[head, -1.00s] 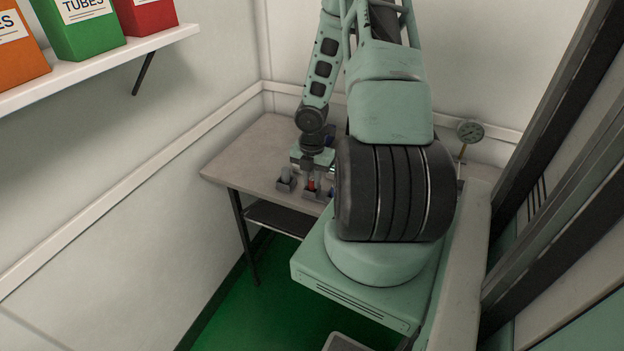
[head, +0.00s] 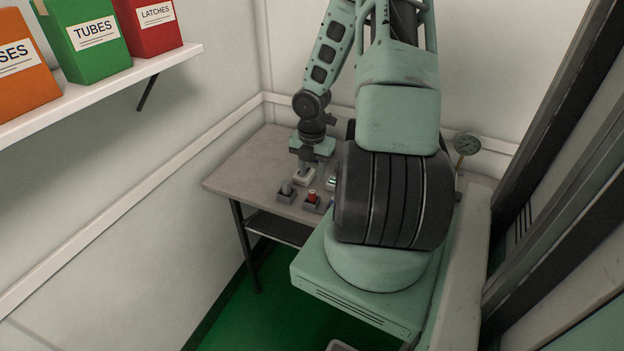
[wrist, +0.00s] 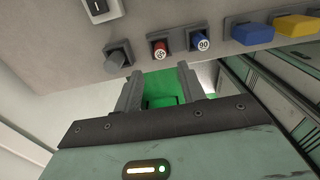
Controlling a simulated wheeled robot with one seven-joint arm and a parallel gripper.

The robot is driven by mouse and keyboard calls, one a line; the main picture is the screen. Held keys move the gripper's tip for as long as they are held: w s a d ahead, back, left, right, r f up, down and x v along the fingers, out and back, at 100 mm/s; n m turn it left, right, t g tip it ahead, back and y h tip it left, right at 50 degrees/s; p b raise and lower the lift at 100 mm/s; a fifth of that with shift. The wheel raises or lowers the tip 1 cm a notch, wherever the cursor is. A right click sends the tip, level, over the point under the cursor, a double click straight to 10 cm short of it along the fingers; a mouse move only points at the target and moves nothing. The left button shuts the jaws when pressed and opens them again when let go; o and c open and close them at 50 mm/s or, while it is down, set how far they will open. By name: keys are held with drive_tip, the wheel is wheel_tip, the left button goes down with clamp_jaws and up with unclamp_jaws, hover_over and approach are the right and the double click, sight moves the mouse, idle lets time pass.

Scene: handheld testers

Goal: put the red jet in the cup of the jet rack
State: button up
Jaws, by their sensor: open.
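The red jet (head: 311,197) stands in a dark grey square cup (head: 311,205) near the table's front edge. In the wrist view the red jet (wrist: 160,49) shows its pale marked end, with a grey block behind it. A blue jet (wrist: 203,42) is beside it in a similar block. A grey block with a grey peg (wrist: 118,56) is on the other side. My gripper (head: 307,168) is behind and above the red jet, apart from it. In the wrist view my gripper (wrist: 158,82) is open and empty. How deep the jet sits is not clear.
A pale switch block (head: 304,178) sits behind the cups, close below my gripper. Blue (wrist: 252,33) and yellow (wrist: 296,25) pieces lie to one side. The table (head: 240,170) is clear at left. A gauge (head: 467,145) stands at right; my arm hides part of the table.

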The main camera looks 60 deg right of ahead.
drive_tip(key=w+a+r+m, duration=0.2)
drive_tip(key=a+r, duration=0.3)
drive_tip(key=a, duration=0.3)
drive_tip(key=w+a+r+m+h, duration=0.1)
drive_tip(key=w+a+r+m, duration=0.1)
drive_tip(key=a+r, duration=0.5)
drive_tip(key=w+a+r+m, duration=0.1)
drive_tip(key=w+a+r, duration=0.15)
drive_tip(key=a, duration=0.75)
drive_tip(key=s+a+r+m, duration=0.3)
drive_tip(key=s+a, duration=0.4)
drive_tip(key=a, duration=0.3)
drive_tip(key=s+a+r+m+y, duration=0.1)
drive_tip(key=s+a+r+m, duration=0.2)
drive_tip(key=s+a, duration=0.5)
drive_tip(key=a+r+p, duration=0.1)
drive_tip(key=a, duration=0.2)
drive_tip(key=shift+y, duration=0.3)
drive_tip(key=shift+a, duration=0.1)
